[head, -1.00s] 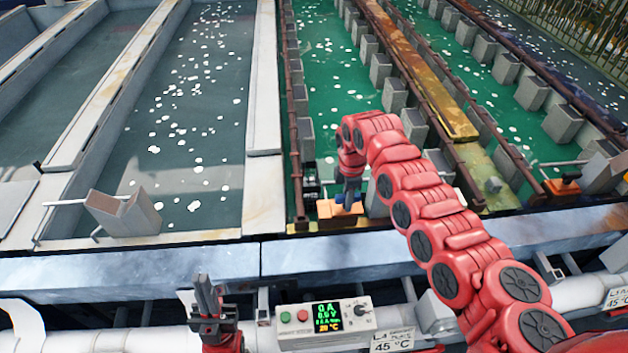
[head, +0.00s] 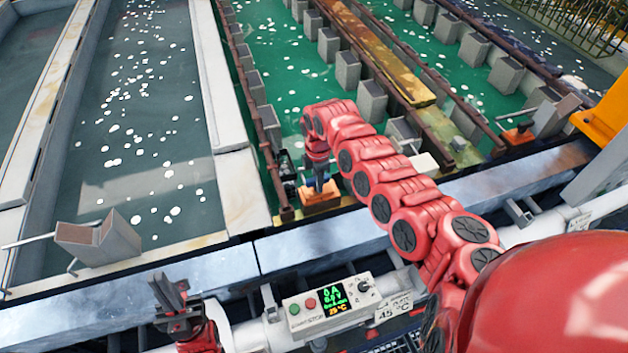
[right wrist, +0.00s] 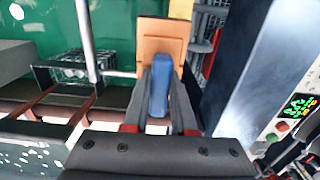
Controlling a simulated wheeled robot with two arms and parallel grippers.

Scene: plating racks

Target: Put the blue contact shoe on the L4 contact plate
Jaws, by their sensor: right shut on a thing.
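The blue contact shoe (right wrist: 159,92) is between the two fingers of my right gripper (right wrist: 160,85) in the right wrist view. My right gripper is shut on it. The orange-copper contact plate (right wrist: 163,40) lies just past the fingertips, and the shoe overlaps its lower part in the picture. In the head view the plate (head: 320,202) sits at the front end of the green tank, with the right gripper (head: 319,182) directly above it. I cannot tell whether shoe and plate touch. My left gripper (head: 172,291) is empty and open at the lower left, near the pipe.
Another orange plate (head: 518,135) is at the right. A grey block with rods (head: 98,240) stands at the left. A yellow post (head: 605,120) is at the right edge.

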